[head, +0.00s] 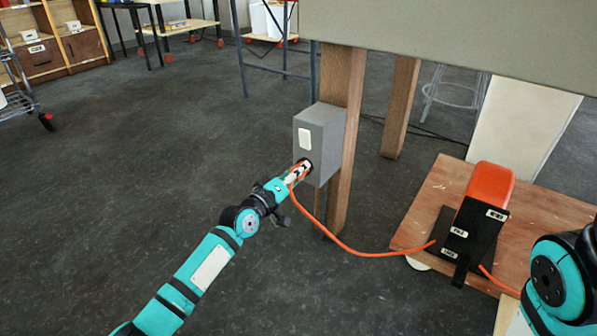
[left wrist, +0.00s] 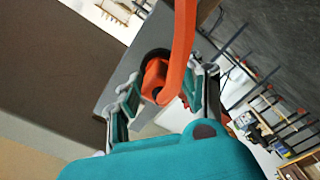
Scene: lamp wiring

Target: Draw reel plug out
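The orange reel plug (left wrist: 157,78) is at the round dark socket on the grey wall box (head: 322,145). Its orange cable (head: 345,243) also arches across the left wrist view (left wrist: 184,35). My left gripper (head: 299,173) is at the box's lower part, its fingers on both sides of the plug; they appear closed on it in the left wrist view (left wrist: 163,88). How deep the plug sits is hidden. The orange cable reel (head: 490,187) stands in a black frame on a wooden board at the right. My right gripper is out of view.
The box is fixed to a wooden table leg (head: 341,80) under a grey tabletop (head: 450,38). The wooden board (head: 425,205) lies at the right, with a pale panel (head: 525,120) behind it. Shelves (head: 75,42) stand at the back left.

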